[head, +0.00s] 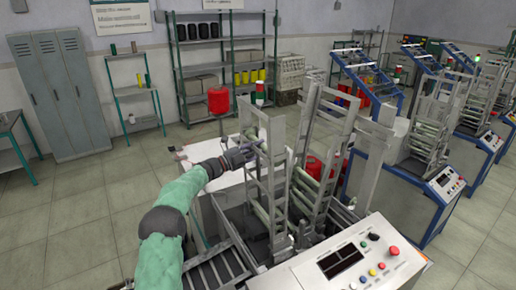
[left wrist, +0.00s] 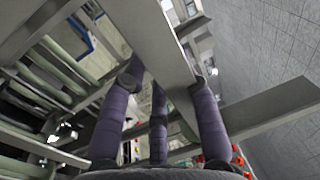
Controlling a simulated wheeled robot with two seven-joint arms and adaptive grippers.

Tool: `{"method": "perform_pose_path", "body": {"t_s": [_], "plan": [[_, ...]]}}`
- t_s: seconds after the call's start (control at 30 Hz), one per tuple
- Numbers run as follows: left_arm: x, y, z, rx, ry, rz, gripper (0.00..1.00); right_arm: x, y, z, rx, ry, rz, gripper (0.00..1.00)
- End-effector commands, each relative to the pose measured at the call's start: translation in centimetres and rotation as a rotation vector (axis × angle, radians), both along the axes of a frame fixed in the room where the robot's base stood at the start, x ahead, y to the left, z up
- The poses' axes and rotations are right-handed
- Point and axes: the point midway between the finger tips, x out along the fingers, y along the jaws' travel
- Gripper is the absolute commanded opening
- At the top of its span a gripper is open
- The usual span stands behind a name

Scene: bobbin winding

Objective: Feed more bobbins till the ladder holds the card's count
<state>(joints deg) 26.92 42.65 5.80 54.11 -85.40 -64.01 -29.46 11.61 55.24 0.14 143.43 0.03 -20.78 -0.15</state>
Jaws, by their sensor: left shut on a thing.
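The ladder (head: 277,190) is a tall grey metal frame with slanted rails and rungs, in the middle of the head view. Several pale green bobbins (head: 302,206) lie across its rails; pale rods also show at the left in the left wrist view (left wrist: 45,88). My left gripper (head: 259,148) is at the upper part of the ladder's left frame. Its purple fingers (left wrist: 158,95) are closed in, with a grey bar crossing close by. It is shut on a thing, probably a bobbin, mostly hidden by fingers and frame. My right gripper is not in view. I cannot make out a count card.
A control panel (head: 345,262) with a red button stands in front of the ladder. Similar blue-framed machines (head: 440,185) stand at the right. Shelves (head: 222,70) and lockers (head: 55,95) line the back. The left floor is clear.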

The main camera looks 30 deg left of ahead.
Motion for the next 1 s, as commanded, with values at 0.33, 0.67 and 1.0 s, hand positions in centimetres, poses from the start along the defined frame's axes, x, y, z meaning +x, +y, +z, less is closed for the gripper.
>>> {"method": "perform_pose_path", "body": {"t_s": [0.33,0.67,1.0], "plan": [[-0.01,0.02,0.24,0.001,-0.002,0.0,0.0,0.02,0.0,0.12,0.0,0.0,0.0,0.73],[-0.01,0.02,0.21,0.001,-0.002,0.0,0.58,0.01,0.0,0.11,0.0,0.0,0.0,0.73],[-0.01,0.01,0.19,0.0,-0.001,0.0,0.73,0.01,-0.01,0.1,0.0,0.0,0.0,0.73]]}}
